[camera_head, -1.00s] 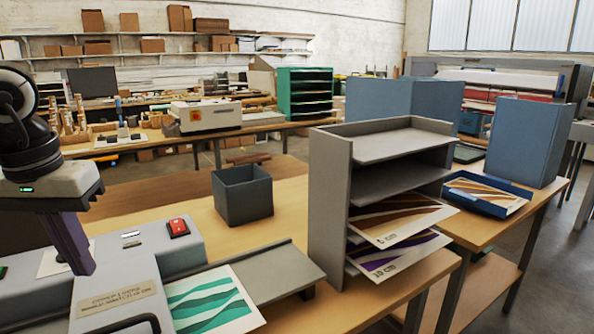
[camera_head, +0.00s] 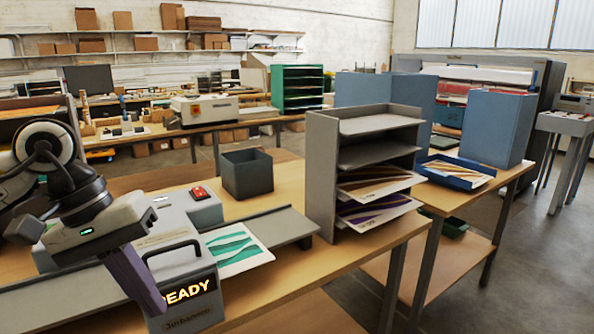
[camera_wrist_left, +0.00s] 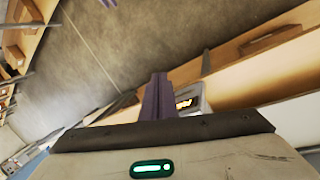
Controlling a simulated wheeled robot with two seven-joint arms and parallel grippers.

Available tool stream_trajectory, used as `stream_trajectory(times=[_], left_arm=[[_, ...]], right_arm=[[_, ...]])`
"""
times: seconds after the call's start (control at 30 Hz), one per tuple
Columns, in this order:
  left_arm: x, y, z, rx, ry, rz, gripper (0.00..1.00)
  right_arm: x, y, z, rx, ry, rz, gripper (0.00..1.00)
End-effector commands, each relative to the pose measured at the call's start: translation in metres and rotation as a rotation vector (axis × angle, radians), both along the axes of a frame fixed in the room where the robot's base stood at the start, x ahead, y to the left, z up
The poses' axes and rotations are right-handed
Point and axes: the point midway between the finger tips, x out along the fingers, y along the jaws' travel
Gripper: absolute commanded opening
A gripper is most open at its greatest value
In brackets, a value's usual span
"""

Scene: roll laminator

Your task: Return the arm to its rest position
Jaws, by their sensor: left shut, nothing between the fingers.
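My left gripper (camera_head: 150,298) hangs in front of the grey roll laminator (camera_head: 170,245) at the lower left of the head view. Its purple fingers are together with nothing between them, and they also show in the left wrist view (camera_wrist_left: 157,90). The fingers cover part of the laminator's lit READY display (camera_head: 193,289). A sheet with green waves (camera_head: 236,250) lies on the laminator's flat outfeed tray (camera_head: 285,225).
A grey shelf rack (camera_head: 322,175) holding printed sheets stands on the table, with a dark square bin (camera_head: 247,174) to its left. A blue tray (camera_head: 455,175) and blue panels (camera_head: 495,130) stand on the table to the right. Open floor (camera_head: 510,270) lies at the right.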

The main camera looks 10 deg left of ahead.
Motion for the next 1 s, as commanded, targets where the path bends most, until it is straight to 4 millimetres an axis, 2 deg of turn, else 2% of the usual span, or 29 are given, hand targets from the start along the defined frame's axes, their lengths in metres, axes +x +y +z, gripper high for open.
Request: stream_trajectory(times=[0.03, 0.17, 0.23, 0.3, 0.4, 0.43, 0.53, 0.63, 0.67, 0.77, 0.8, 0.87, 0.9, 0.97, 1.0], left_arm=[[-0.003, -0.021, -0.009, -0.065, 0.038, 0.012, 0.0], [-0.014, -0.084, -0.026, -0.285, 0.18, 0.091, 0.0], [-0.025, -0.128, -0.031, -0.453, 0.317, 0.17, 0.0], [-0.035, -0.171, -0.027, -0.636, 0.501, 0.279, 0.0], [-0.041, -0.216, -0.013, -0.879, 0.815, 0.469, 0.0], [-0.04, -0.225, -0.008, -0.946, 0.919, 0.532, 0.0], [-0.026, -0.242, 0.004, -1.145, 1.296, 0.754, 0.0], [0.0, -0.238, 0.001, -1.307, 1.71, 0.994, 0.0], [0.009, -0.233, -0.005, -1.348, 1.843, 1.068, 0.0], [0.037, -0.209, -0.043, -1.46, 2.299, 1.319, 0.0], [0.045, -0.196, -0.066, 1.412, -2.351, -1.339, 0.0], [0.051, -0.176, -0.107, 1.192, -2.158, -1.21, 0.0], [0.051, -0.164, -0.135, 1.073, -2.037, -1.13, 0.0], [0.044, -0.147, -0.177, 0.919, -1.865, -1.016, 0.0], [0.036, -0.137, -0.206, 0.828, -1.754, -0.941, 0.0]], right_arm=[[0.001, 0.0, 0.001, 0.001, -0.003, 0.0, 0.28], [-0.002, 0.0, -0.001, 0.0, 0.003, 0.0, 0.28], [-0.004, 0.0, -0.002, -0.001, 0.006, 0.0, 0.28], [-0.004, 0.0, -0.002, -0.001, 0.007, 0.0, 0.28], [-0.004, 0.0, -0.002, 0.0, 0.008, 0.001, 0.28], [-0.005, 0.0, -0.002, 0.0, 0.009, 0.0, 0.28], [-0.006, 0.0, -0.003, 0.0, 0.011, 0.0, 0.28], [-0.007, 0.0, -0.004, -0.001, 0.013, 0.0, 0.28], [-0.007, 0.0, -0.004, -0.001, 0.013, 0.0, 0.28], [-0.007, 0.0, -0.004, -0.001, 0.013, 0.0, 0.28], [-0.007, 0.0, -0.004, -0.001, 0.013, 0.0, 0.28], [-0.007, 0.0, -0.004, -0.001, 0.014, 0.0, 0.28], [-0.007, 0.0, -0.004, -0.001, 0.014, 0.0, 0.28], [-0.007, 0.0, -0.004, -0.001, 0.014, 0.0, 0.28], [-0.007, 0.0, -0.004, 0.0, 0.014, 0.001, 0.28]])
